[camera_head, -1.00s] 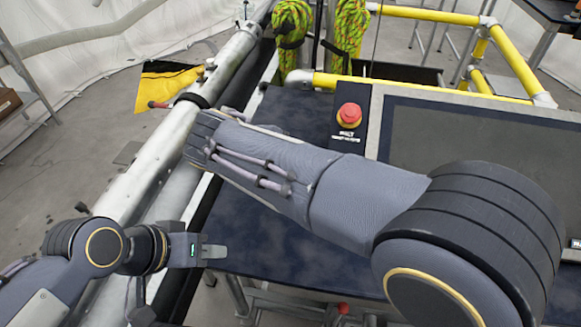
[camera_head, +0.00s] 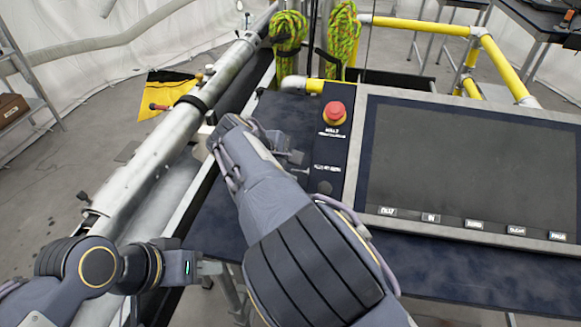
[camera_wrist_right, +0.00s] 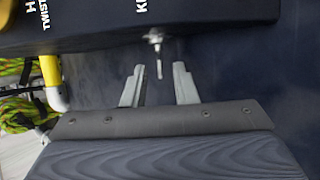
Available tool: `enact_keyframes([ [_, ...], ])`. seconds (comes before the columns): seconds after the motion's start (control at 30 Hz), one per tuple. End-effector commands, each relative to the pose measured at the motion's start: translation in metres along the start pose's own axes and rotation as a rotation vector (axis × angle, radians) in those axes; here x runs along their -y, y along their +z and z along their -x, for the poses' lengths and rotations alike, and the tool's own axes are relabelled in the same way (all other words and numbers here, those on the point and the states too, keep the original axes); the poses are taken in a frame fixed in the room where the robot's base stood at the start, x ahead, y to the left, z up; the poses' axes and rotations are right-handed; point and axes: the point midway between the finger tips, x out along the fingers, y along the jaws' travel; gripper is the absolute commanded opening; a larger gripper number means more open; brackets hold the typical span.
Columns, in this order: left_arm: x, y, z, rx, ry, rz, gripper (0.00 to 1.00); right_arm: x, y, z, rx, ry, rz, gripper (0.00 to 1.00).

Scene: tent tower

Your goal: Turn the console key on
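The console (camera_head: 357,115) has a dark side strip with a red mushroom button (camera_head: 334,114) and white lettering. In the right wrist view a thin metal key (camera_wrist_right: 157,52) sticks out of the console's dark face (camera_wrist_right: 100,28). My right gripper (camera_wrist_right: 158,80) is open, its two fingers apart and pointing at the console. The key's tip lies between the fingertips, with gaps on both sides. In the head view my right gripper (camera_head: 293,152) is beside the strip, and I cannot make out the key there. My left gripper (camera_head: 212,268) is low at left, away from the console; its fingers are unclear.
The console screen (camera_head: 470,160) has a row of labelled buttons below it. A thick metal pole (camera_head: 150,165) runs diagonally at left. Yellow rails (camera_head: 420,24) and green-yellow ropes (camera_head: 342,40) stand behind. Dark table surface (camera_head: 440,262) is clear in front of the screen.

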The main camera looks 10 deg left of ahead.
Motion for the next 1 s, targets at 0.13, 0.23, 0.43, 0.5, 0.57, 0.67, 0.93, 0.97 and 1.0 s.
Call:
enact_keyframes([
  [0.13,0.000,0.000,0.000,0.000,0.000,0.000,0.35,0.000,0.000,-0.004,-0.001,0.000,0.000,0.26],
  [0.23,0.000,0.000,0.000,0.000,0.000,0.000,0.35,0.000,0.000,-0.004,-0.001,0.000,0.000,0.26],
  [0.43,0.000,0.000,0.000,0.000,0.000,0.000,0.35,0.000,0.000,-0.004,-0.001,0.000,-0.001,0.09],
  [0.5,0.000,0.000,0.000,0.000,0.000,0.000,0.35,0.000,0.000,-0.004,-0.001,0.000,-0.001,0.00],
  [0.57,0.000,0.000,0.000,0.000,0.000,0.000,0.35,0.000,0.000,-0.004,-0.001,0.000,-0.001,0.00],
  [0.67,0.000,0.000,0.000,0.000,0.000,0.000,0.35,0.000,0.000,-0.003,-0.001,0.000,-0.001,0.00],
  [0.93,0.005,0.005,-0.010,0.000,0.000,0.000,0.35,0.004,-0.001,-0.006,-0.002,0.036,-0.015,0.00],
  [0.97,0.006,0.006,-0.013,0.000,0.000,0.000,0.35,0.004,-0.002,-0.006,-0.002,0.047,-0.019,0.00],
  [1.0,0.008,0.009,-0.017,0.000,0.000,0.000,0.35,0.006,-0.002,-0.006,-0.003,0.064,-0.026,0.00],
])
